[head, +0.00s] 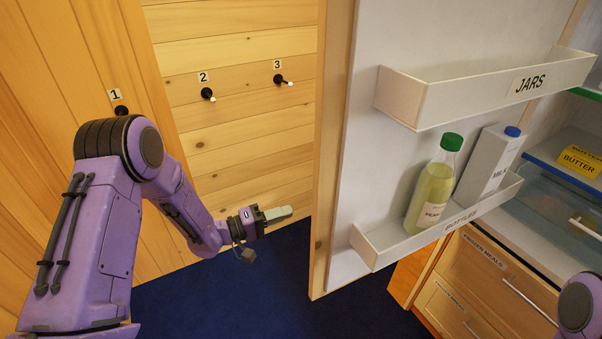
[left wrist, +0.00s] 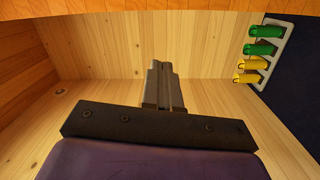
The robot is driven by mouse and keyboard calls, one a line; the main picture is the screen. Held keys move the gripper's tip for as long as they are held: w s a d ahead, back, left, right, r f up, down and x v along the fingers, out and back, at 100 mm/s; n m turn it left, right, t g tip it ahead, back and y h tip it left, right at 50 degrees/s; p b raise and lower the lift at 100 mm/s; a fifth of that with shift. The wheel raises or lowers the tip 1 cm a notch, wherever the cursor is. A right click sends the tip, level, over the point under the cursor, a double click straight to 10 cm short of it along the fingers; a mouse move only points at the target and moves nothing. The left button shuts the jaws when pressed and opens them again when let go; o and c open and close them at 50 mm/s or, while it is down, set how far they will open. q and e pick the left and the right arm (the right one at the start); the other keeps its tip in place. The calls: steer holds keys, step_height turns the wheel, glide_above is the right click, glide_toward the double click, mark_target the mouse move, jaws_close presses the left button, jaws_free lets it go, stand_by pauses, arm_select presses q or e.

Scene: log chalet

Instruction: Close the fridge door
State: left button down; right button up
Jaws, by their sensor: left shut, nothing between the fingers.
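The fridge door (head: 385,75) stands wide open in the head view, its white inner side facing me and its wooden edge (head: 327,150) upright at the left. It carries a JARS shelf (head: 440,103) and a BOTTLES shelf (head: 385,250). The fridge interior (head: 545,215) is open at the right. My left gripper (head: 285,213) is shut and empty, just left of the door's edge, with a visible gap to it. Its closed fingers also show in the left wrist view (left wrist: 163,85), where no door can be made out. My right gripper is out of view.
A green-capped bottle (head: 432,190) and a milk carton (head: 490,165) stand on the lower door shelf. A wooden wall with numbered hooks (head: 208,94) is behind my left arm. Blue floor (head: 250,285) is clear below. A rack of green and yellow items (left wrist: 262,48) shows in the wrist view.

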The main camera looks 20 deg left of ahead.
arm_select(q)
steer(key=s+a+r+m+g+h+p, duration=0.2)
steer(key=a+r+g+h, duration=0.1)
steer(key=r+g, duration=0.3)
steer(key=s+a+r+m+g+h+p, duration=0.1)
steer(key=s+a+r+m+g+h, duration=0.15)
steer(key=r, duration=0.45)
steer(key=d+p, duration=0.5)
steer(key=d, duration=0.7)
steer(key=shift+w+d, duration=0.2)
steer(key=shift+w, duration=0.25)
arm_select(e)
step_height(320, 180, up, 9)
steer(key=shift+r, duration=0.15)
arm_select(q)
steer(key=shift+a+g, duration=0.1)
steer(key=shift+g, duration=0.15)
